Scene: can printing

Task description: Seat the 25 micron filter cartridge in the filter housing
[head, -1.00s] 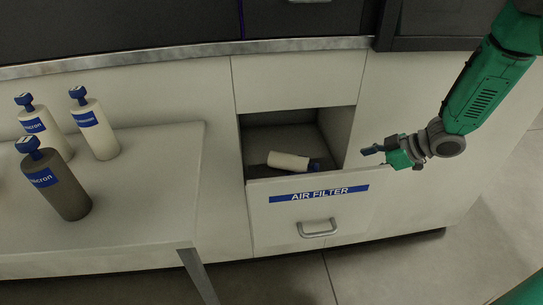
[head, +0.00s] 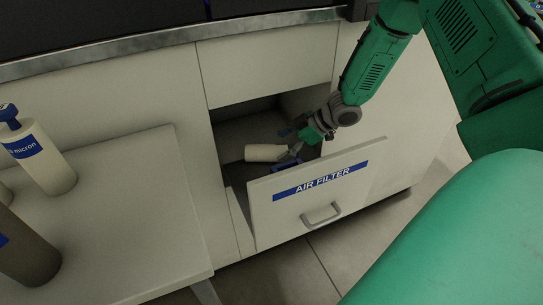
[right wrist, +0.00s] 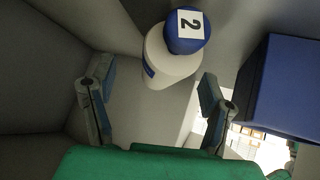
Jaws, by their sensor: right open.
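A pale cartridge (head: 264,153) lies on its side in the open AIR FILTER drawer (head: 325,198), its blue end toward my right gripper (head: 293,140). In the right wrist view a pale cartridge (right wrist: 167,62) with a round blue cap marked "2" shows beyond the fingers of my right gripper (right wrist: 158,88). The fingers are apart, with nothing between them. On the table, a pale cartridge (head: 50,172) with a blue label reading "micron" and a dark cartridge (head: 25,258) stand upright. The number on the pale one's label is not readable. My left gripper is out of view.
The white table (head: 130,225) stands left of the drawer. The drawer front, with a metal handle (head: 321,214), rises in front of my right gripper. A blue block (right wrist: 280,85) shows at the right in the wrist view.

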